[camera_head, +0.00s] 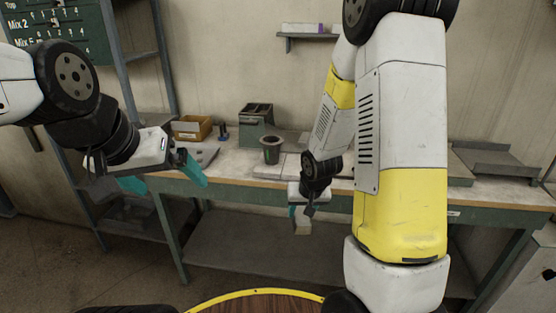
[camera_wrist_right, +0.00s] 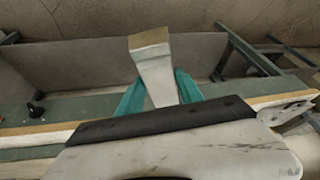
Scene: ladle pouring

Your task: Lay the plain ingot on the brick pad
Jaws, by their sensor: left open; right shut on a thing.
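My right gripper (camera_head: 301,214) is shut on a pale ingot (camera_head: 303,226) in front of the workbench's front edge. In the right wrist view the teal fingers (camera_wrist_right: 159,88) close on both sides of the ingot (camera_wrist_right: 155,72). It has a plain light grey face and a tan end. A pale, low brick pad (camera_head: 268,171) seems to lie on the bench near the dark cup; my right arm hides part of that area. My left gripper (camera_head: 163,179) is open and empty, with its teal fingers spread, at the bench's left end.
A metal tray (camera_head: 490,160) is at the right.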

